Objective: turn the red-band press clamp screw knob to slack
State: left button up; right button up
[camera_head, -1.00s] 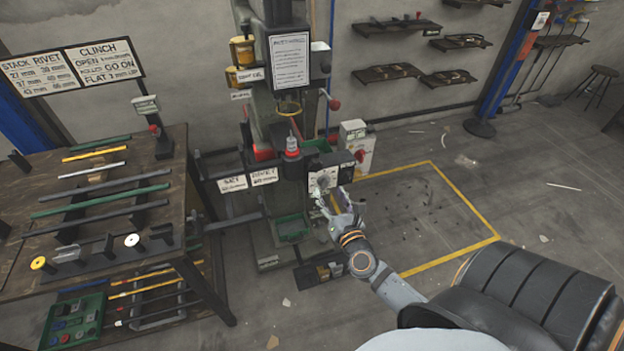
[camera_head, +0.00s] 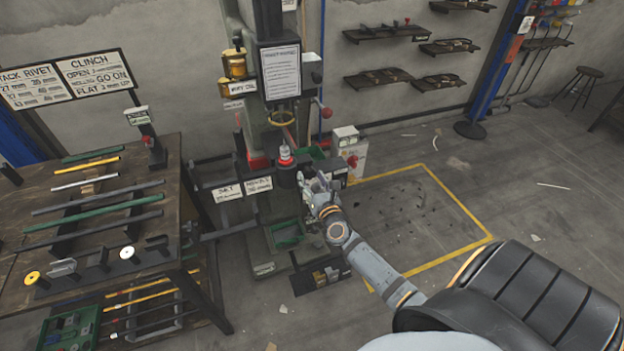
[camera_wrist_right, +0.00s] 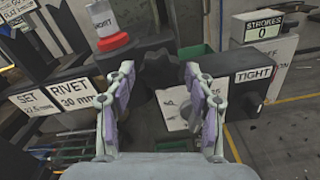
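The press (camera_head: 277,120) with a red band (camera_head: 285,155) stands in the middle of the head view. In the right wrist view the red band (camera_wrist_right: 114,42) shows on a pale post at upper left. A dark lobed knob (camera_wrist_right: 157,66), apparently the clamp screw knob, lies just beyond and between my right gripper's fingertips. My right gripper (camera_head: 314,184) is at the press's front right, its fingers spread apart in the right wrist view (camera_wrist_right: 158,82). Whether a finger touches the knob is unclear. A sign (camera_wrist_right: 254,75) right of the knob reads TIGHT. My left gripper is not in view.
SET (camera_wrist_right: 38,99) and RIVET (camera_wrist_right: 75,92) signs stand left of the fingers. A STROKES counter (camera_wrist_right: 264,29) reading 0 is at right. A wooden table (camera_head: 150,205) with rods is left of the press. Yellow-outlined floor (camera_head: 420,210) at right is largely open.

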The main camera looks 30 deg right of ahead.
jog(key=c, duration=0.9)
